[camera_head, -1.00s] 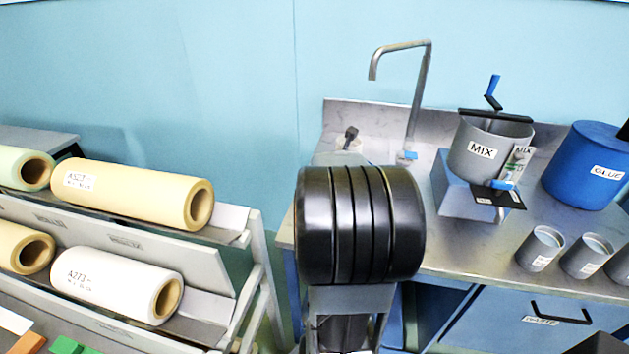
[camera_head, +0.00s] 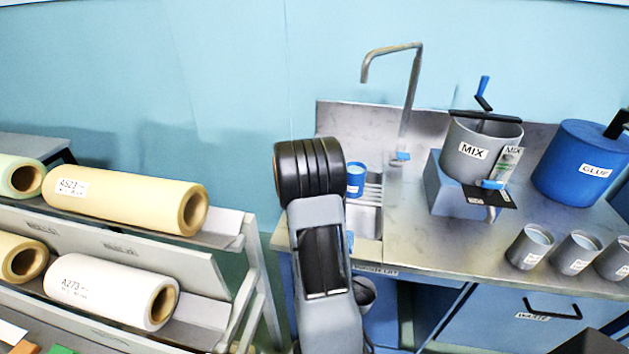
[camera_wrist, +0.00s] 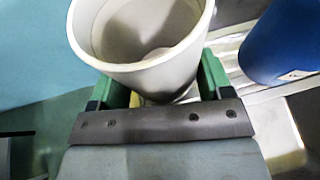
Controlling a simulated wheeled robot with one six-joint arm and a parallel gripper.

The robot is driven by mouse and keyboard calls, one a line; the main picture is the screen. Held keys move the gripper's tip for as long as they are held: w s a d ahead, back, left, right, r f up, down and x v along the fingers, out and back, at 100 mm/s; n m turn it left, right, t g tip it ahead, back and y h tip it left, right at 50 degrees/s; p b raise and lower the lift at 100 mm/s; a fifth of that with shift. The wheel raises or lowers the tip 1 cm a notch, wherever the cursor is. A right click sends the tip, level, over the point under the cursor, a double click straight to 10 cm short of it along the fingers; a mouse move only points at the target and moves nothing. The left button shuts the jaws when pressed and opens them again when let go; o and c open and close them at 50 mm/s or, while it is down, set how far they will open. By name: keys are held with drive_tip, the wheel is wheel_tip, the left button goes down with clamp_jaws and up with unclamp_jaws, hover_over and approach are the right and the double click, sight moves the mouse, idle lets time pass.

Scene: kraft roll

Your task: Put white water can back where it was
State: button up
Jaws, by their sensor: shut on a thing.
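The white water can (camera_wrist: 140,45) is in the wrist view, its open mouth toward the camera and its inside pale and smooth. My gripper (camera_wrist: 157,88) is shut on it, with a green finger at each side and a dark plate across the front. In the head view my arm's dark joint and grey link hide the gripper and the white can. A blue can (camera_head: 355,180) with a white label stands near the sink's ribbed drainer (camera_head: 370,208), and a blue can also shows close to the right in the wrist view (camera_wrist: 285,45).
The steel counter (camera_head: 400,235) carries a tall tap (camera_head: 412,90), a MIX pot (camera_head: 478,148), a blue GLUE drum (camera_head: 585,165) and several grey cups (camera_head: 530,246). A rack with paper rolls (camera_head: 125,203) stands at the left. A grey-rimmed container (camera_head: 364,292) shows below the counter edge.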

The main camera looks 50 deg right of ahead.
drive_tip(key=shift+f, duration=0.6)
drive_tip(key=shift+f, duration=0.25)
drive_tip(key=o, duration=1.1)
drive_tip(key=shift+o, duration=0.2)
drive_tip(key=shift+r, duration=0.2)
